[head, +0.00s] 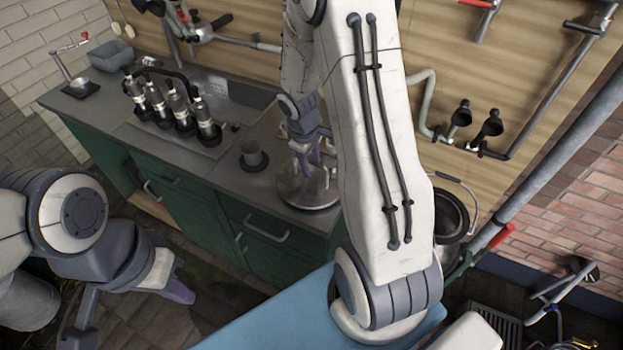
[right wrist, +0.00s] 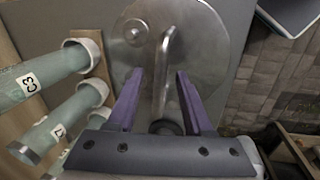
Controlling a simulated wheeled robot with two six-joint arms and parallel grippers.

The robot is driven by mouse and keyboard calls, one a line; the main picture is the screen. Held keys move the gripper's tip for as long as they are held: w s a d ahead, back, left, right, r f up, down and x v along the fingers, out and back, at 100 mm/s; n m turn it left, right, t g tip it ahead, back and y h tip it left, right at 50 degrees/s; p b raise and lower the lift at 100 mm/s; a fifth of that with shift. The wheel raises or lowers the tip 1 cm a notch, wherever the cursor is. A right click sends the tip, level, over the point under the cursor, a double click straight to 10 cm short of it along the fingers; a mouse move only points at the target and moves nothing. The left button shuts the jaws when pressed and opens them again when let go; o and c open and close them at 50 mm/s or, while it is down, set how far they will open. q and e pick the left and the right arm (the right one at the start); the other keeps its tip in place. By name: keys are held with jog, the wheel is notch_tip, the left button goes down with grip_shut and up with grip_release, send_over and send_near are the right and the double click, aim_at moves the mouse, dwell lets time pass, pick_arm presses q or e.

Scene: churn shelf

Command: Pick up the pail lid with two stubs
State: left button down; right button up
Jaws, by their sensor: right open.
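A round metal lid (head: 305,197) lies on the grey counter, partly hidden behind my right arm in the head view. In the right wrist view the lid (right wrist: 205,55) shows a raised bar handle (right wrist: 165,60), a small round stub (right wrist: 135,32) at upper left and a dark round piece near the gripper's base. My right gripper (right wrist: 160,85) is open, one purple finger on each side of the bar; contact cannot be told. My left gripper (head: 178,290) is low at left, away from the counter; its opening is unclear.
Several dark bottles (head: 172,106) stand further left. Pale green tubes (right wrist: 50,78) are close to my right gripper's left side. A dark pail (head: 450,212) is right of my arm. A blue surface (head: 270,318) lies in front.

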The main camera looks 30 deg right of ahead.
grip_shut()
jog(key=shift+r, duration=0.1)
jog(key=shift+w, duration=0.1)
